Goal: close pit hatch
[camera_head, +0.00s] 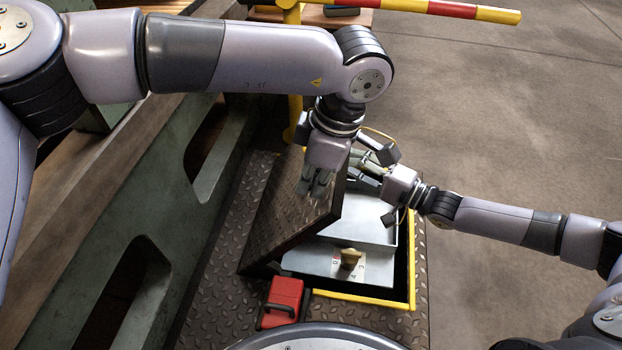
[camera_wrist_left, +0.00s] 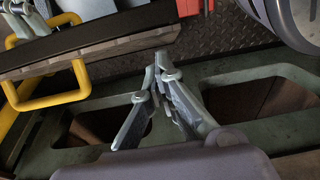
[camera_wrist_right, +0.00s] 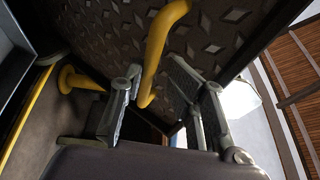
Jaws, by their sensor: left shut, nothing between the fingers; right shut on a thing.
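The pit hatch is a brown diamond-plate lid (camera_head: 285,215), standing tilted over the left side of a yellow-rimmed pit (camera_head: 365,299). The pit is partly uncovered. My left gripper (camera_head: 318,190) is shut and empty, in front of the lid's upper part in the head view; contact is unclear. Its closed fingertips (camera_wrist_left: 165,75) show in the left wrist view. My right gripper (camera_head: 368,172) is by the lid's far right edge, its fingers closed around a yellow handle (camera_wrist_right: 160,50) beside the diamond plate. The hold is partly hidden in the head view.
Inside the pit are grey metal boxes (camera_head: 335,263) with a brass-coloured knob (camera_head: 350,259). A red case (camera_head: 283,301) sits at the near left corner. A green machine frame (camera_head: 150,240) runs along the left. A red-yellow barrier (camera_head: 445,9) stands behind. Floor at right is clear.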

